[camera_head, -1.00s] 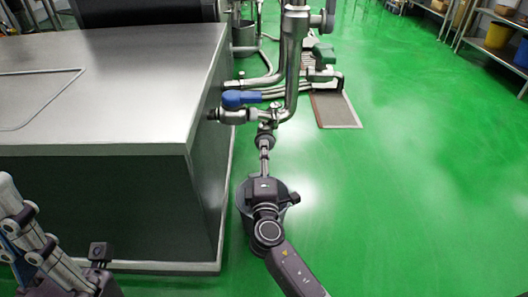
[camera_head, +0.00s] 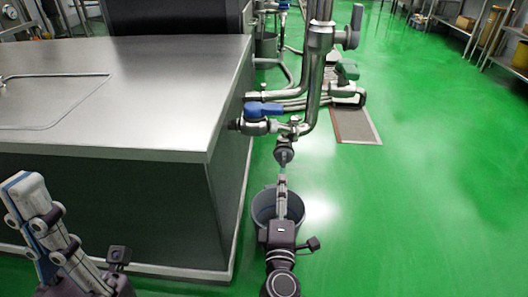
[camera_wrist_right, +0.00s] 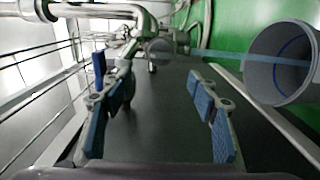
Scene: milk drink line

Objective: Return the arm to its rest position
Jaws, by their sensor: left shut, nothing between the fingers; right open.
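My left gripper (camera_head: 28,190) is at the lower left of the head view, in front of the steel cabinet. It is shut and empty. My right arm comes up from the bottom middle of the head view. Its gripper (camera_head: 283,190) is seen edge-on over the grey bucket, below the pipe outlet. In the right wrist view the right gripper (camera_wrist_right: 158,100) is open, its blue-padded fingers apart with nothing between them.
A steel pipe (camera_head: 315,80) with a blue-handled valve (camera_head: 263,109) stands close ahead of the right gripper. The grey bucket (camera_head: 264,208) sits on the floor, also in the right wrist view (camera_wrist_right: 272,82). The steel cabinet (camera_head: 130,90) fills the left. Green floor (camera_head: 430,200) is clear at right.

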